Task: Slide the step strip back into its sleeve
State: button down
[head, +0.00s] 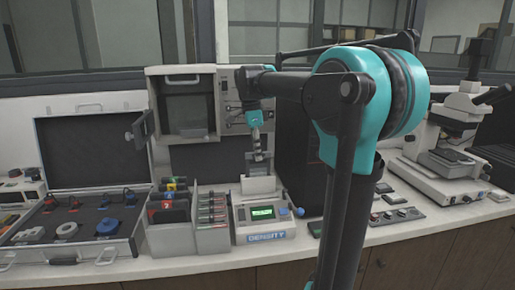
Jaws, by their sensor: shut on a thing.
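My gripper (258,158) is small in the head view, pointing down above the density meter (264,218), a pale device with a green display and a "DENSITY" label. Its fingers are shut on a thin thing, likely the step strip, which is mostly hidden between them. A pale upright block (258,185) stands right below the fingertips; I cannot tell whether they touch it. To the left, a pale holder (212,240) contains several narrow upright pieces with red and green marks. I cannot tell which piece is the strip's sleeve.
A bin (170,242) with dark, colour-tabbed folders stands left of the holder. An open case (70,250) with tools and rolls lies at far left. A pale cabinet (185,85) stands behind. A microscope (450,150) and small dark boxes are at right. The counter's front edge is close.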

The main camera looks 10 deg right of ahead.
aim_at(257, 167)
jog(key=shift+f, duration=3.25)
jog(key=c, duration=1.5)
grip_release()
jog(key=shift+o, duration=0.2)
jog(key=shift+r, duration=0.1)
jog(key=r, duration=0.4)
jog(key=a+r, duration=0.1)
jog(key=r, duration=0.6)
jog(key=shift+a+r, duration=0.2)
jog(key=shift+r, duration=0.2)
jog(key=shift+s, duration=0.1)
